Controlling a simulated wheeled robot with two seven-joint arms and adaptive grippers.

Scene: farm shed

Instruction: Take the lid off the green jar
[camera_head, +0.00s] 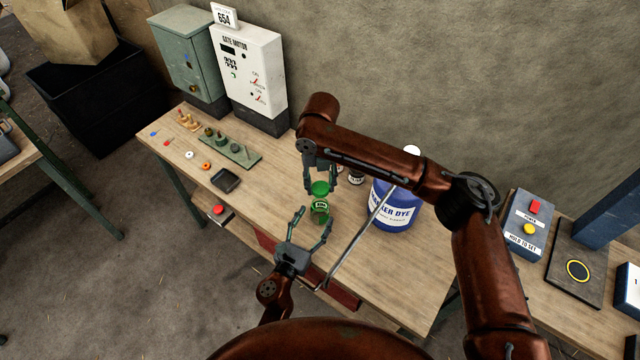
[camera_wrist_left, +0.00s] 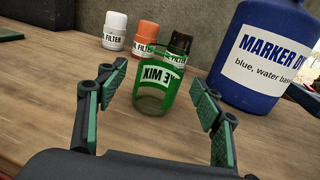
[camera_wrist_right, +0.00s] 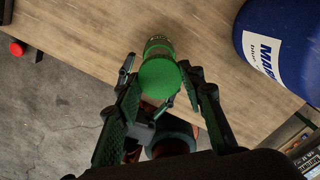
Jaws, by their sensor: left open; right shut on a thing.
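The green jar (camera_head: 320,211) stands upright on the workbench. In the left wrist view the jar (camera_wrist_left: 154,88) has a green label and no lid on its top. The green lid (camera_head: 320,187) is between the fingers of my right gripper (camera_head: 321,184), above the jar. In the right wrist view the lid (camera_wrist_right: 158,78) is gripped and the jar's label shows beyond it. My left gripper (camera_head: 313,226) is open, its fingers on either side of the jar, with gaps visible in the left wrist view.
A blue marker dye jug (camera_head: 395,205) stands right of the jar. White (camera_wrist_left: 115,30), orange (camera_wrist_left: 146,38) and black (camera_wrist_left: 180,43) filter containers stand behind it. A black tray (camera_head: 226,180) and a peg board (camera_head: 231,150) lie to the left. The bench front is mostly clear.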

